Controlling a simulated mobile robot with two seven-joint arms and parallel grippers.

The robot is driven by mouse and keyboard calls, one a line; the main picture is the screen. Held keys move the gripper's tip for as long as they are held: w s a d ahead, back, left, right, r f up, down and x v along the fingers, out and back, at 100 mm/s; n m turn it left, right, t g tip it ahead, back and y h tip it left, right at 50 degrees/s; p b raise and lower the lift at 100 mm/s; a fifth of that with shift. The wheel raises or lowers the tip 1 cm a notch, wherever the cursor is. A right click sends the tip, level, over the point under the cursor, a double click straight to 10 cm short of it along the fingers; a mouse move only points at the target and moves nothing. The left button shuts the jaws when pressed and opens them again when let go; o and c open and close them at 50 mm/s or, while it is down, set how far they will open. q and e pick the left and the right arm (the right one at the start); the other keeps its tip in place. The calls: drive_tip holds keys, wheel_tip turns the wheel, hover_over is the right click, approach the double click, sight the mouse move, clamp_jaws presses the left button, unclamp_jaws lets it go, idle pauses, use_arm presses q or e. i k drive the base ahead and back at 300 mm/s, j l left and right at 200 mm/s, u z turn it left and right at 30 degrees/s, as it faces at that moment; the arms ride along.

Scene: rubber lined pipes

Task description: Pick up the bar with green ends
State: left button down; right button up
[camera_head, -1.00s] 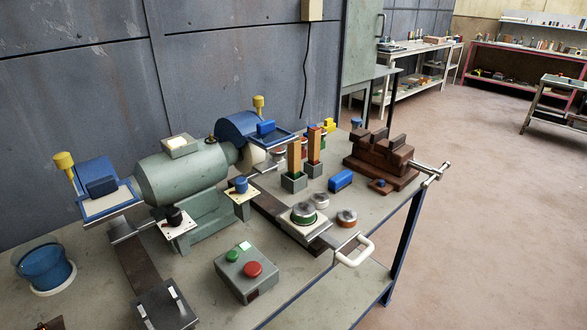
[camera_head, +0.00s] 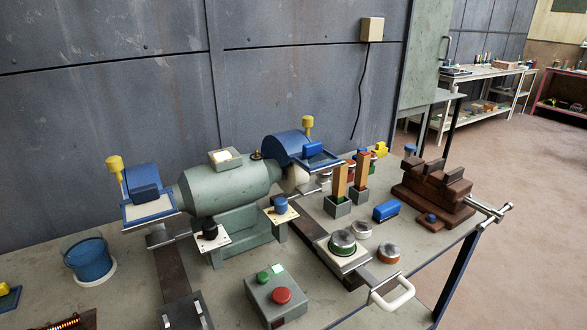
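Neither of my grippers shows in the head view. Two upright wooden bars stand in grey square holders on the workbench (camera_head: 225,290), right of the middle. The left bar (camera_head: 341,181) is in the nearer holder (camera_head: 338,207). The right bar (camera_head: 362,171) is in the holder (camera_head: 359,195) behind it. The lower ends of both bars are hidden in the holders. I cannot tell at this size which bar has green ends.
A green bench grinder (camera_head: 232,187) stands left of the bars, and a brown vise (camera_head: 432,194) stands to their right. A blue block (camera_head: 386,212), round tins (camera_head: 388,253) and a button box (camera_head: 277,298) are nearer. A blue bucket (camera_head: 90,260) is at left.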

sight(340, 174)
drive_tip(key=i+l+u, duration=0.15)
drive_tip(key=l+u, duration=0.2)
drive_tip(key=l, duration=0.2)
drive_tip(key=l+u, duration=0.4)
drive_tip(key=l, duration=0.15)
drive_tip(key=l+u, duration=0.35)
drive_tip(key=l, duration=0.2)
